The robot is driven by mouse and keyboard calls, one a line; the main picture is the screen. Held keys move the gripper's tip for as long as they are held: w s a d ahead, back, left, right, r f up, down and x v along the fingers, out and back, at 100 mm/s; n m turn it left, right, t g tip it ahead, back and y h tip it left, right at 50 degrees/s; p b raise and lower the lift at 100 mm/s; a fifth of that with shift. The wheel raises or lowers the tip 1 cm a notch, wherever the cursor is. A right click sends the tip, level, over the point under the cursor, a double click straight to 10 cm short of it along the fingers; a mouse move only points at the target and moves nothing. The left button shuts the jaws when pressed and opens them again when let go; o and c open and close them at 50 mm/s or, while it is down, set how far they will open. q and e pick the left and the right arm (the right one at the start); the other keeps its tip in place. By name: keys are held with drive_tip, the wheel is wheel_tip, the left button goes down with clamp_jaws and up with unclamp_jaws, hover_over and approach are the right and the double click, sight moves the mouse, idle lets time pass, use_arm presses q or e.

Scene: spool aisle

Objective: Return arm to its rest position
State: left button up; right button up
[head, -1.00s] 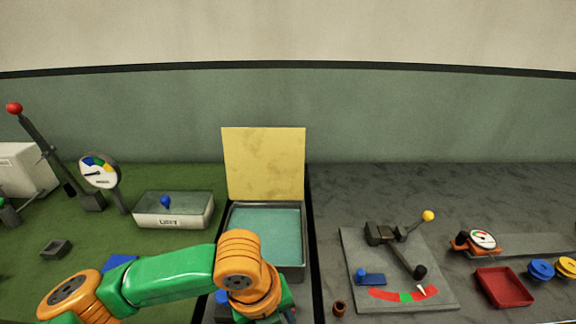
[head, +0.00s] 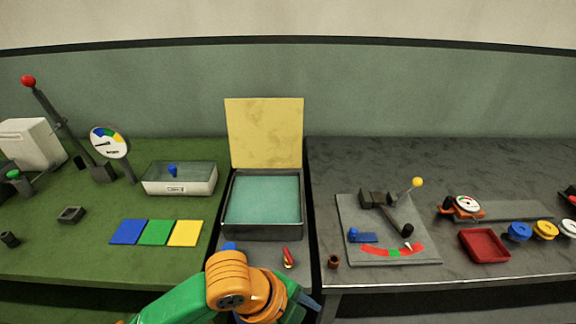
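My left arm (head: 228,282), green with orange joints, comes in at the bottom of the head view, left of centre. It is bent in front of the middle bench, and its lower part is cut off by the picture edge. A bluish part of its end (head: 293,305) shows behind the orange joint. The fingertips are hidden, so I cannot tell whether that gripper is open or shut. My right arm and gripper are not in view.
An open box (head: 262,233) with a teal inside and raised yellow lid stands behind the arm. A small red item (head: 288,258) lies before it. Blue (head: 129,232), green and yellow squares lie left. A lever plate (head: 350,215) and red tray (head: 484,246) are right.

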use_arm(q)
drive_tip(key=s+a+f+n+t+y, duration=0.1)
drive_tip(key=s+a+f+n+y, duration=0.4)
drive_tip(key=a+n, duration=0.6)
drive_tip(key=s+a+f+n+t+y, duration=0.1)
drive_tip(key=s+a+f+n, duration=0.2)
drive_tip(key=a+f+n, duration=0.7)
wheel_tip(320, 180, down, 13)
drive_tip(key=s+d+n+g, duration=0.1)
drive_tip(key=s+n, duration=0.1)
drive_tip(key=s+a+f+g, duration=0.1)
drive_tip(key=s+a+f, duration=0.1)
drive_tip(key=s+f, duration=0.8)
drive_tip(key=shift+s+f+g, duration=0.3)
drive_tip(key=shift+s, duration=0.8)
